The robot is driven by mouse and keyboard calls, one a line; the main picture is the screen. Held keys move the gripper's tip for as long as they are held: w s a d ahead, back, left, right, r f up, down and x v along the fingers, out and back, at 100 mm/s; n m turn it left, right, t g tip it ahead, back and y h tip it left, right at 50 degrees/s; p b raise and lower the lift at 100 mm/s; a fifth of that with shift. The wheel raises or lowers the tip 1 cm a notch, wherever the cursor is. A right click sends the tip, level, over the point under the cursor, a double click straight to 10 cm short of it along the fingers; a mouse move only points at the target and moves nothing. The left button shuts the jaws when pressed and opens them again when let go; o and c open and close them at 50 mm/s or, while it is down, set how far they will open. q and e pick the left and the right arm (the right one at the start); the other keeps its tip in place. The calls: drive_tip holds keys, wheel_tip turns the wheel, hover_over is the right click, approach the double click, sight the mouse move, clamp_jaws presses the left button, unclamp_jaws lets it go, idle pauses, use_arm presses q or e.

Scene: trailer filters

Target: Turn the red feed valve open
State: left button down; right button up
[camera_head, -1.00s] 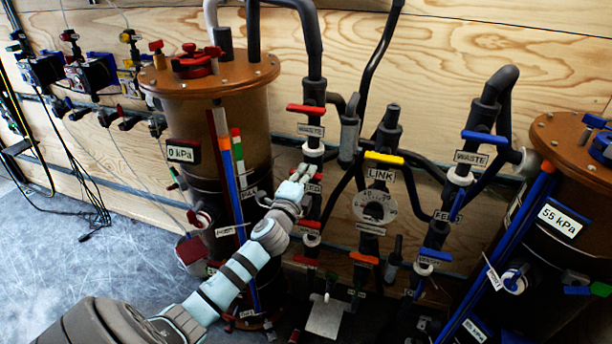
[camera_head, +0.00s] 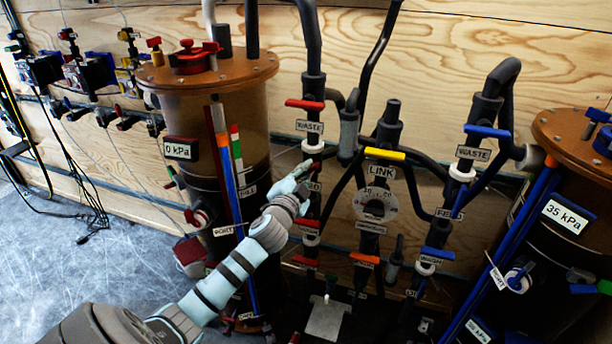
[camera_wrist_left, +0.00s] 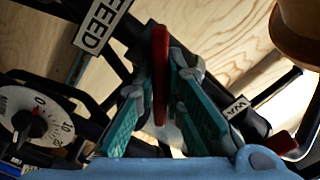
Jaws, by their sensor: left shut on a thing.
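The red feed valve's handle (camera_wrist_left: 160,60) stands between the two teal fingers of my left gripper (camera_wrist_left: 161,92) in the left wrist view. The FEED label (camera_wrist_left: 103,25) is beside it. In the head view my left gripper (camera_head: 304,173) is at the left dark pipe column, just below the red WASTE handle's label. It is shut on the feed handle, whose tip (camera_head: 317,166) barely shows past the fingers. The fingers and wrist hide most of the handle and part of the FEED label. My right gripper is not in view.
The red waste handle (camera_head: 305,104) is above my gripper. The yellow LINK handle (camera_head: 384,155) and a round gauge (camera_head: 375,205) are to the right. The brown-topped left tank (camera_head: 240,80) stands close to my forearm. A display (camera_head: 566,215) on the right tank reads 35 kPa.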

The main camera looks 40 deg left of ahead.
use_arm(q)
drive_tip(key=n+b, duration=0.1)
drive_tip(key=n, duration=0.4)
drive_tip(key=shift+f+n+b, duration=0.1)
drive_tip(key=shift+n+b, duration=0.2)
drive_tip(key=shift+b, duration=0.05)
drive_tip(key=shift+n+b, duration=0.6)
drive_tip(key=shift+n, duration=1.6)
drive_tip(key=c, duration=1.7)
unclamp_jaws()
drive_tip(key=v, duration=1.2)
